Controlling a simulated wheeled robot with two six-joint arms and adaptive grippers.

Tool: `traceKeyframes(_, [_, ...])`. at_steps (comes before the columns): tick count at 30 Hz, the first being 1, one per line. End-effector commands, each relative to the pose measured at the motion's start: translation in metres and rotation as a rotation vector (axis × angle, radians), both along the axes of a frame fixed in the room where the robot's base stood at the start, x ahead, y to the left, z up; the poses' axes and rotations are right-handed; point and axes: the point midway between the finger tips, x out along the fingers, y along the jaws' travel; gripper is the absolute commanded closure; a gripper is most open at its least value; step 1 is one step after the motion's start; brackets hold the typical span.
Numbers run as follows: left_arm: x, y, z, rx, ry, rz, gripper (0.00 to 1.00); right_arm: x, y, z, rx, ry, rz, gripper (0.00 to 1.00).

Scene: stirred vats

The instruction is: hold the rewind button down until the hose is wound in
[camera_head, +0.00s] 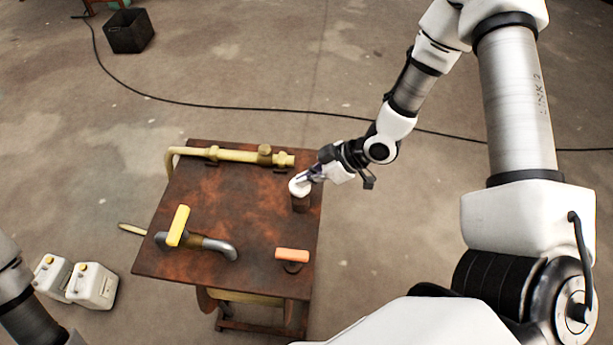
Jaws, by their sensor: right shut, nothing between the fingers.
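A rusty brown table (215,275) stands in front of me. Near its right edge a white round cap, seemingly the rewind button (297,189), tops a short dark post. My right gripper (306,179) is shut and empty, its fingertips at the upper right of the cap. I cannot tell whether they touch it or whether it is pressed down. A yellow hose (171,160) with a brass-coloured nozzle (245,156) lies along the table's far edge. Yellow coils (245,297) show partly under the tabletop. My left gripper is out of view; only part of that arm shows at lower left.
A tap with a yellow handle (178,226) and a curved grey spout stands front left on the table. An orange handle (292,255) sits front right. White canisters (92,286) stand on the floor at left. A black cable (200,105) crosses the floor beyond, near a dark crate (130,32).

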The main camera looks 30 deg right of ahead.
Motion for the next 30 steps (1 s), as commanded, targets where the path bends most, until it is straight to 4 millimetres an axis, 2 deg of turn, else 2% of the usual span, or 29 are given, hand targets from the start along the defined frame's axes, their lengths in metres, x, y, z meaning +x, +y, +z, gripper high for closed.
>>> traceKeyframes(4, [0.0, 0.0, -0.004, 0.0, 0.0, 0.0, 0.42, 0.0, 0.0, -0.005, -0.001, 0.001, 0.0, 1.0])
traceKeyframes(10, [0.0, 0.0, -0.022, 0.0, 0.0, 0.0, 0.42, 0.0, 0.0, -0.031, -0.001, 0.002, 0.001, 1.0])
traceKeyframes(30, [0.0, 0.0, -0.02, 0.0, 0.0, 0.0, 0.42, -0.001, 0.0, -0.03, -0.002, 0.005, 0.0, 1.0])
